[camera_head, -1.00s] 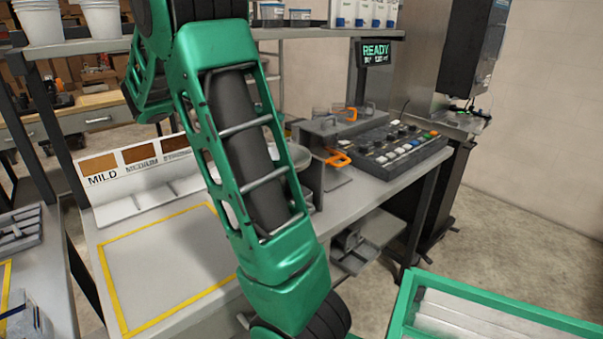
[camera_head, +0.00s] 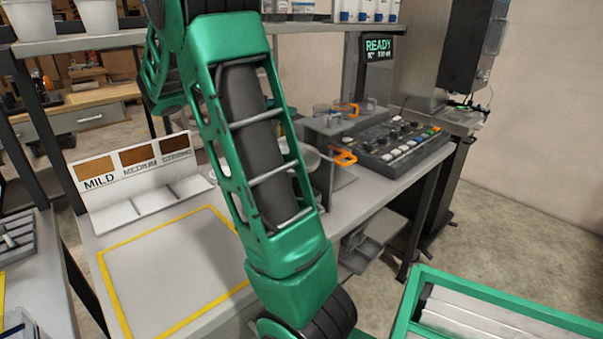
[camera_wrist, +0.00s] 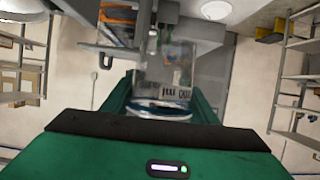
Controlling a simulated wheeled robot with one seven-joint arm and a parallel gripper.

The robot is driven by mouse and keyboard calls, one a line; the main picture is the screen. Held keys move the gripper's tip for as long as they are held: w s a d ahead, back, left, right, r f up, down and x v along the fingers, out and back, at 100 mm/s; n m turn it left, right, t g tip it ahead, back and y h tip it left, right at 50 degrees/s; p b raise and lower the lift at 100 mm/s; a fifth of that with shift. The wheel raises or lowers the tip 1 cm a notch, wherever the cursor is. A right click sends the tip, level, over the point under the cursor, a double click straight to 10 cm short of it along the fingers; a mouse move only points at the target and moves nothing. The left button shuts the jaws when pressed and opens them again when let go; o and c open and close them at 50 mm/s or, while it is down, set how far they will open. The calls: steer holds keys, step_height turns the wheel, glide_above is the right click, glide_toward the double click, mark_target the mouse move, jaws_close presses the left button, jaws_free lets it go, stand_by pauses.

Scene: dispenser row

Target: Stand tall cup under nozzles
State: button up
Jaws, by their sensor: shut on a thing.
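A clear tall cup (camera_wrist: 165,75) with dark printed marks and a blue-and-white end shows in the wrist view. It sits between the green fingers of my gripper (camera_wrist: 161,95), which is shut on it. The cup's lower part is partly hidden by the gripper body. In the head view my green arm hides the gripper and cup. Grey fittings (camera_wrist: 166,14) hang or stand beyond the cup in the wrist view; I cannot tell whether they are the nozzles.
A READY display (camera_head: 378,48) stands behind. A shelf (camera_head: 110,41) with white cups spans above. The marked square looks empty where visible.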

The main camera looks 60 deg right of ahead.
step_height(320, 180, down, 18)
steer(key=shift+a, duration=0.1)
stand_by(0.7)
steer(key=shift+f, duration=0.15)
steer(key=o, duration=1)
steer(key=v, duration=1.2)
steer(key=shift+r, duration=0.25)
